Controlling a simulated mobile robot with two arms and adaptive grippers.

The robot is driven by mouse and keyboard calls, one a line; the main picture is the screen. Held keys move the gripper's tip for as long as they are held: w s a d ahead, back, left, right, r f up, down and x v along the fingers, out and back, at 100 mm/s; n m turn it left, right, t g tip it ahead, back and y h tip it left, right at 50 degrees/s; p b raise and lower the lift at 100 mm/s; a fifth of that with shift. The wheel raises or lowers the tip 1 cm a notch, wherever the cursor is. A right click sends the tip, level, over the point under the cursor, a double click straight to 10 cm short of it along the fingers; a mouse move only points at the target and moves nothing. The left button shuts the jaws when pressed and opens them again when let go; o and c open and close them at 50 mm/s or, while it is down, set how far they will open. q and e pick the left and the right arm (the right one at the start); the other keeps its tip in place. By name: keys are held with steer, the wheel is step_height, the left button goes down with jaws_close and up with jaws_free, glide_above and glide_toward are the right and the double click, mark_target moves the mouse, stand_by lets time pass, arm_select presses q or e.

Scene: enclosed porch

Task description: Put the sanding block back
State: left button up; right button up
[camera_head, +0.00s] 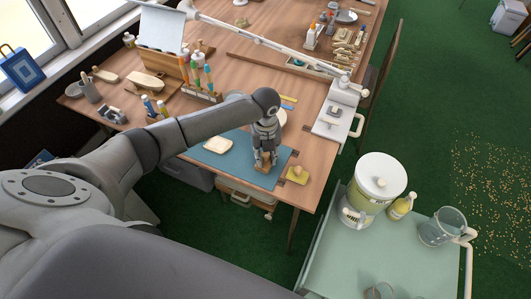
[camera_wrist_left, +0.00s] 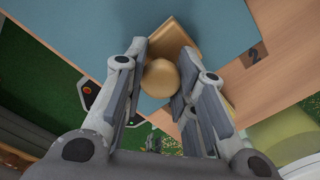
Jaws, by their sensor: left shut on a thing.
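My left gripper (camera_head: 264,163) is shut on a tan wooden block with a round knob, which I take to be the sanding block (camera_head: 263,168). It is at the right part of the blue mat (camera_head: 221,157) on the workbench. In the left wrist view, the knob (camera_wrist_left: 160,78) sits between the fingers and the flat base (camera_wrist_left: 177,42) shows beyond it, over the mat's edge. I cannot tell whether the base touches the mat. My right gripper is not in view.
A yellow knobbed block (camera_head: 297,175) lies right of the mat, near dark corner marks. A white device (camera_head: 338,121) stands at the bench's right edge. A green-topped cart (camera_head: 335,236) carries a white-lidded container (camera_head: 380,176), bottle and jug. Paint bottles (camera_head: 197,75) stand behind my arm.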

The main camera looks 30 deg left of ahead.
mark_target(266, 154)
arm_select(q)
steer(key=shift+f, duration=0.1)
steer(key=o, duration=0.5)
steer(key=shift+f, duration=0.1)
steer(key=shift+c, duration=0.2)
steer(key=o, duration=0.5)
steer(key=shift+c, duration=0.2)
steer(key=shift+r, duration=0.45)
step_height(266, 154, up, 12)
steer(key=b, duration=0.1)
steer(key=shift+f+b, duration=0.2)
steer(key=shift+b, duration=0.1)
